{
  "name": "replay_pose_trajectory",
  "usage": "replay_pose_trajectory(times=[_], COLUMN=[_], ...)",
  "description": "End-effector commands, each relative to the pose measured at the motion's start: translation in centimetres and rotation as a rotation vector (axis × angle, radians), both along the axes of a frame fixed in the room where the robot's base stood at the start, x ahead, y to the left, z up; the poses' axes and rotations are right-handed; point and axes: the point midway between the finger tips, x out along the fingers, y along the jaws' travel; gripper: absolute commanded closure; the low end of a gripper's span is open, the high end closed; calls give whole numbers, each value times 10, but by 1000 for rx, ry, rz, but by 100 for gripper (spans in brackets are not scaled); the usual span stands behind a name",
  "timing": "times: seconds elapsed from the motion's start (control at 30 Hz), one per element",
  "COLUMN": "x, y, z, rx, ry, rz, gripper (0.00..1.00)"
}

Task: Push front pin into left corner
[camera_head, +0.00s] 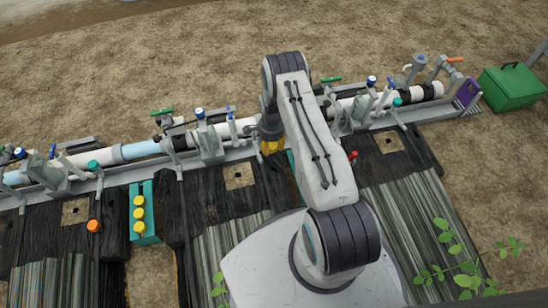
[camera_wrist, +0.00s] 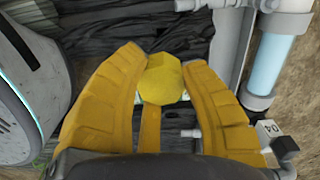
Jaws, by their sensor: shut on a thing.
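My gripper (camera_wrist: 165,85) has its two yellow fingers closed around a yellow faceted pin head (camera_wrist: 162,78) in the wrist view. The pin's lower part is hidden by the fingers. In the head view my gripper (camera_head: 270,146) is low near the pipe rail, at the middle of the skid, and my arm hides most of what it holds. I cannot tell whether the pin is seated in anything. I cannot tell which spot is the left corner.
A white and blue pipe line (camera_head: 140,149) with valves and brackets runs across behind the boards. An orange knob (camera_head: 94,226) lies left, a red knob (camera_head: 353,156) right of my arm. A green box (camera_head: 512,87) stands far right. Leafy plants (camera_head: 465,270) grow at lower right.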

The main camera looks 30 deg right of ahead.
Motion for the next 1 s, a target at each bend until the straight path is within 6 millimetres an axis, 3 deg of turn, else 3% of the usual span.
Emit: replay_pose_trajectory(times=[0.03,0.2,1.0], x=[1,2,2], y=[-3,-8,-10], z=[-16,-33,-67], rx=[0,-1,-1], ry=[0,0,0], rz=[-34,-122,-160], gripper=[82,82,82])
